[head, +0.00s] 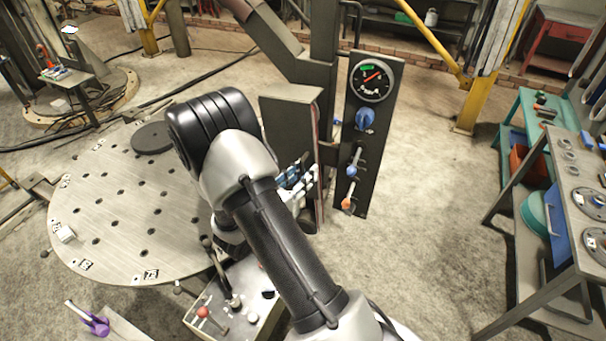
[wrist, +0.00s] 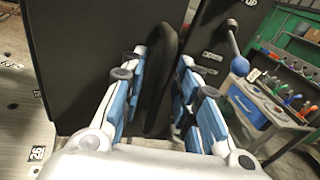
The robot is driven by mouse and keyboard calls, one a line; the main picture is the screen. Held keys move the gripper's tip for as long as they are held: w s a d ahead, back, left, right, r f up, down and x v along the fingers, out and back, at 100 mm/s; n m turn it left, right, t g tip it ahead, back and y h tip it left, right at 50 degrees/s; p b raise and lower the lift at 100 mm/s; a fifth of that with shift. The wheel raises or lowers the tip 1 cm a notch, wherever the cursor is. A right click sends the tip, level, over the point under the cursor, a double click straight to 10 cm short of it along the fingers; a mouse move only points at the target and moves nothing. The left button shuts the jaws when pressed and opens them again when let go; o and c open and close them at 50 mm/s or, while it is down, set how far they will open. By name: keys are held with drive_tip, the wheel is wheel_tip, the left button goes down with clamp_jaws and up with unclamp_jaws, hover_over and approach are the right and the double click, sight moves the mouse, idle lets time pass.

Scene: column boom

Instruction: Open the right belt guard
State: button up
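A dark upright guard panel (head: 290,108) stands beyond my arm in the head view, and its side edge faces right. I take it as the right belt guard, but no label shows. In the wrist view the dark panel (wrist: 90,45) fills the upper left, with a curved black handle (wrist: 167,62) at its right edge. My gripper (wrist: 163,65) is open, its blue-padded fingers apart on either side of the handle's line. I cannot tell whether they touch it. In the head view my gripper (head: 299,180) is at the panel, partly hidden by my arm.
A control board (head: 371,135) with a gauge, a blue knob and two levers stands just right of the guard. A blue-ball lever (wrist: 238,62) is right of my fingers. A round perforated table (head: 120,215) is left. A workbench (head: 575,200) is right. Floor between board and bench is clear.

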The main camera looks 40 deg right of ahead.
clamp_jaws()
idle(0.7)
